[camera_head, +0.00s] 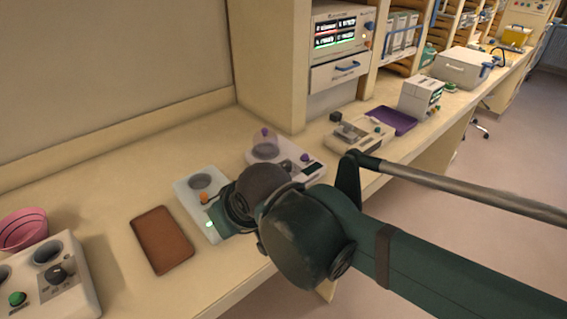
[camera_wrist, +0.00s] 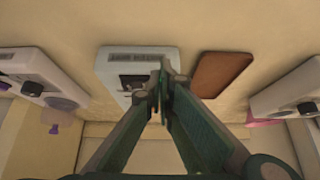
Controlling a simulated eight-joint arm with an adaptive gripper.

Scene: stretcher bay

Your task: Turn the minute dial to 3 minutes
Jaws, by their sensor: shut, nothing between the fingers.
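A white device (camera_head: 185,191) with a round well, an orange knob (camera_head: 203,197) and a green light (camera_head: 209,224) stands on the counter, partly covered by my arm in the head view. It also shows in the wrist view (camera_wrist: 116,63), with a dark panel or dial partly hidden behind my fingers. I cannot read any dial marks or setting. My gripper (camera_wrist: 162,95) is shut and empty, its fingertips in front of this device's face. I cannot tell whether they touch it. In the head view my fingertips are hidden.
A brown mat (camera_head: 162,240) lies beside the device. Similar white devices stand at either side, one with a black dial (camera_head: 57,274) and a green knob, one with purple parts (camera_head: 265,147). A pink bowl (camera_head: 22,230) is at far left. A purple tray (camera_head: 392,120) lies farther along.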

